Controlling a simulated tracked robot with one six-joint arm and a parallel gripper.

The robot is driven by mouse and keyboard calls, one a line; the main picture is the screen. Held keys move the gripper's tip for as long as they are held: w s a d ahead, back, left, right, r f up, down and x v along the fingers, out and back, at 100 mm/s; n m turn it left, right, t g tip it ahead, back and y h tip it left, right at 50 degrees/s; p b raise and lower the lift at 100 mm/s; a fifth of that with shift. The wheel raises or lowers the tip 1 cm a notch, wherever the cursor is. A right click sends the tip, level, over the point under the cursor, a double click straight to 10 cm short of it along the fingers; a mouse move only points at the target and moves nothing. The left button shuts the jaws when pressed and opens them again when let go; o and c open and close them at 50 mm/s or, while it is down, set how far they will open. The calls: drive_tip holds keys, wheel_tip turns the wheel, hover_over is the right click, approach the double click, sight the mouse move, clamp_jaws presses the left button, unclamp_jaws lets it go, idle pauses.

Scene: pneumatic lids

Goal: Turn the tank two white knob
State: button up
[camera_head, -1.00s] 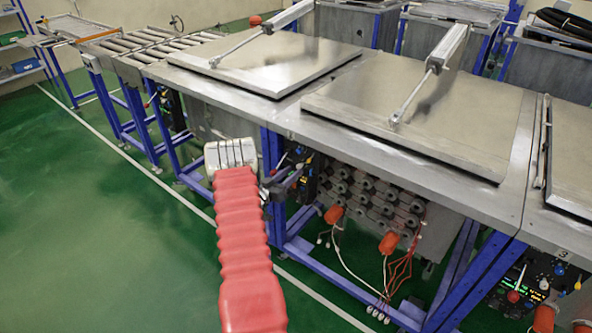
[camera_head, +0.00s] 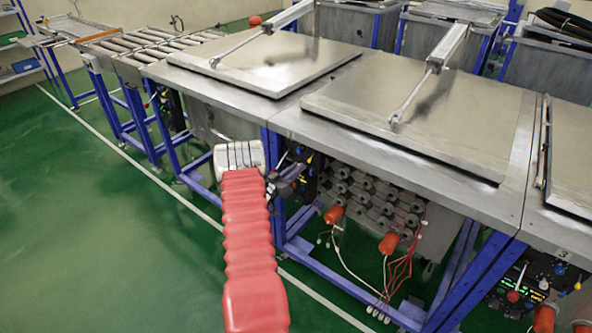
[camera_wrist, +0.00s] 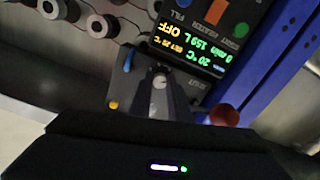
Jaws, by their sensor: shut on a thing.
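In the wrist view, my gripper (camera_wrist: 160,88) is shut on a small white knob (camera_wrist: 159,80) on the dark control panel (camera_wrist: 200,83). The two dark fingers stand on either side of the knob and hide part of it. The panel is seen upside down, with a lit display (camera_wrist: 195,49) in green and yellow that reads 159 L, 20 °C and OFF. In the head view, my gripper (camera_head: 289,182) reaches the panel (camera_head: 311,178) under the front edge of the middle tank; its fingertips are too small there to make out.
A red knob (camera_wrist: 224,115), a blue lever (camera_wrist: 129,62) and an orange button (camera_wrist: 216,13) are close by. A blue frame post (camera_wrist: 285,55) stands beside the panel. Grey valves (camera_head: 375,205) and loose wires (camera_head: 400,270) are to the right. The green floor (camera_head: 120,240) at left is clear.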

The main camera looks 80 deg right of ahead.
clamp_jaws()
drive_tip(key=shift+m, duration=0.5)
drive_tip(key=m, duration=1.2)
drive_tip(key=shift+s+a+f+m, duration=0.1)
drive_tip(key=shift+m, duration=0.3)
drive_tip(key=o, duration=0.7)
unclamp_jaws()
